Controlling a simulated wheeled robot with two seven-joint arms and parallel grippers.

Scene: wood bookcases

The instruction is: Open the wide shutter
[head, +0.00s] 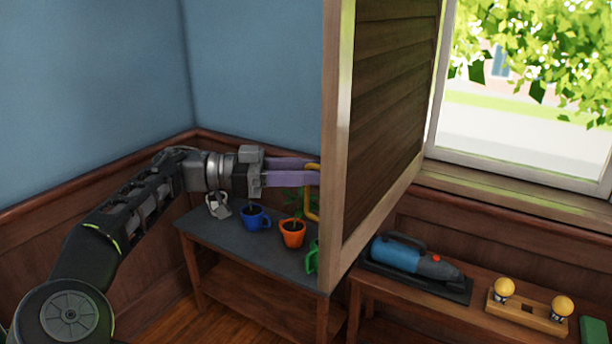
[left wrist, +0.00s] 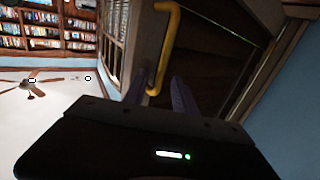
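The wide shutter (head: 395,105) is a slatted brown panel with a pale wooden frame. In the head view it stands swung out from the window wall, its edge toward me. Its yellow handle (head: 313,205) is on the left face, partly hidden by the shutter's edge and my fingers. My left gripper (head: 312,172) has purple fingers that reach the handle's upper part. In the left wrist view the handle (left wrist: 167,40) ends between the spread fingers (left wrist: 162,88), with a gap at the right finger. The left gripper looks open around the handle. My right gripper is not in view.
Below the arm, a dark-topped table (head: 225,240) holds a blue mug (head: 255,218), an orange pot (head: 293,234) and a green mug (head: 312,258). A bench at right bears a blue handheld vacuum (head: 400,254) and a block with yellow knobs (head: 525,312). The window (head: 530,130) is at right.

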